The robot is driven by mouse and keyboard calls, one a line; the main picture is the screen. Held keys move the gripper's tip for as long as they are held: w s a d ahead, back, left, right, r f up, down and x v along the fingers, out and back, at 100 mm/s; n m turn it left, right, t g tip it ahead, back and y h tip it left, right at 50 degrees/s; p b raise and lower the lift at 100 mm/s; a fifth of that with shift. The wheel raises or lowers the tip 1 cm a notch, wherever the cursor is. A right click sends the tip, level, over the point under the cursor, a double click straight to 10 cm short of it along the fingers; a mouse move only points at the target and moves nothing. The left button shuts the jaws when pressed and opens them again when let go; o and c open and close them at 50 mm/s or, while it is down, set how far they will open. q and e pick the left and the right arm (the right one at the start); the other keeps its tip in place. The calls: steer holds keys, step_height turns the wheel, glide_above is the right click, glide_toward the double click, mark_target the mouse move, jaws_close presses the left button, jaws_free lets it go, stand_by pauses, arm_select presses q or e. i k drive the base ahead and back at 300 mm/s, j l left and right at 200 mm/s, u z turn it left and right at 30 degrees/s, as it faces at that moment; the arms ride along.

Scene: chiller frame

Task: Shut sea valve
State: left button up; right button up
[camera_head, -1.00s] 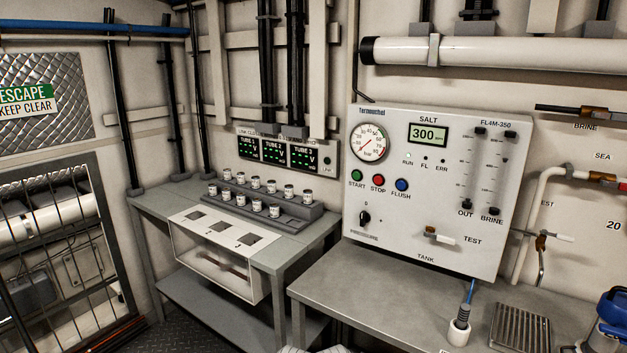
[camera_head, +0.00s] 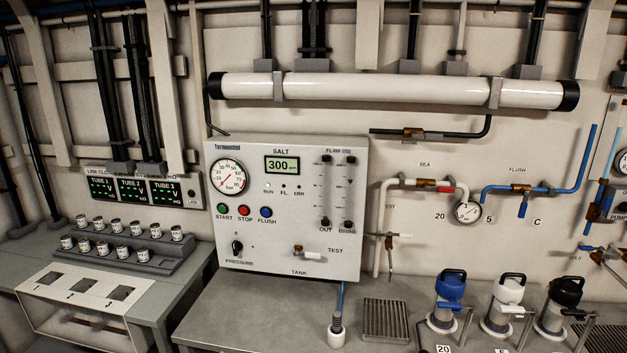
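The sea valve (camera_head: 427,184) is a brass fitting in the white pipe on the wall, just below the "SEA" label. It has a short red handle (camera_head: 446,190) at its right side, which appears to lie along the pipe. A round gauge (camera_head: 468,211) hangs just right of and below the valve. Neither of my grippers is in view.
A control panel (camera_head: 225,262) stands left of the valve above a grey bench (camera_head: 240,311). A blue flush pipe (camera_head: 566,190) with a valve is to the right. Blue, white and black-topped filter housings (camera_head: 449,289) stand on the bench below. The bench's front left is clear.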

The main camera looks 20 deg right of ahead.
mark_target(439, 188)
steer(key=z, duration=0.9)
steer(key=i+l+z, duration=0.1)
steer(key=z, duration=0.65)
steer(key=i+j, duration=0.1)
steer(key=i, duration=0.6)
steer(key=j, duration=0.1)
steer(key=k+u, duration=0.05)
